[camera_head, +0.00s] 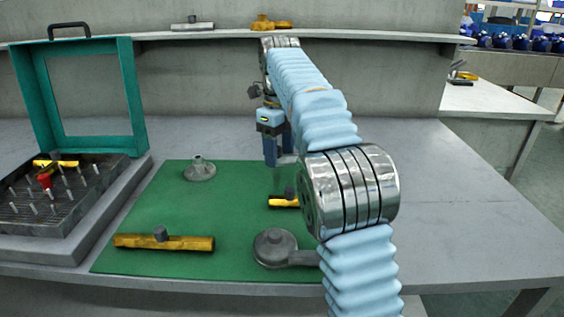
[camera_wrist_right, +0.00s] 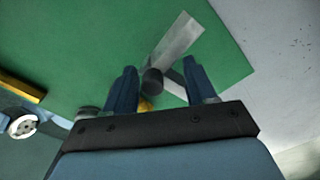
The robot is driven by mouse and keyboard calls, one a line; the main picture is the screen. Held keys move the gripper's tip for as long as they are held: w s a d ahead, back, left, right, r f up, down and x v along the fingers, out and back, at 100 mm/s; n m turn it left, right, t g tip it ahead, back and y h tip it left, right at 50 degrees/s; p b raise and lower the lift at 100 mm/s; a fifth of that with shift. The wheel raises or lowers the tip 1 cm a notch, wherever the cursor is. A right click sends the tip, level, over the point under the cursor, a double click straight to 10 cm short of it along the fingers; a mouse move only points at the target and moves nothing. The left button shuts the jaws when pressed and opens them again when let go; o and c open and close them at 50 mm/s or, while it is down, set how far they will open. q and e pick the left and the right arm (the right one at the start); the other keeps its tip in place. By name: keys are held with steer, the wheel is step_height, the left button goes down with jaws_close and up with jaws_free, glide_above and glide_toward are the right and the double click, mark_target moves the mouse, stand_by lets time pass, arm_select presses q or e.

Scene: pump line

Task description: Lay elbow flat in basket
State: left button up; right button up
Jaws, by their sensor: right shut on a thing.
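My right gripper (camera_head: 271,160) is shut above the far part of the green mat (camera_head: 238,225). In the right wrist view its two fingers (camera_wrist_right: 160,72) stand either side of a light grey angled piece (camera_wrist_right: 176,42), which looks like the elbow. In the head view only a small grey bit of it shows beside the fingers; my arm hides the rest. The basket appears to be the dark tray with upright pins (camera_head: 50,232) at the left, with a teal frame (camera_head: 137,100) standing open behind it. A yellow piece and a red knob (camera_head: 45,179) are in it. My left gripper is not in view.
On the mat are a grey flanged stub (camera_head: 199,170), a yellow pipe with a dark stub (camera_head: 163,242), a grey disc with a handle (camera_head: 273,248) and a partly hidden yellow piece (camera_head: 283,202). A shelf (camera_head: 225,35) runs behind. The table right of my arm is clear.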

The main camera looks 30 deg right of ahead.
steer(key=s+a+r, duration=0.6)
steer(key=a+r, duration=0.2)
steer(key=a, duration=0.3)
steer(key=shift+s+a+r+b, duration=0.2)
steer(key=shift+a+r+b, duration=0.1)
steer(key=shift+r, duration=0.1)
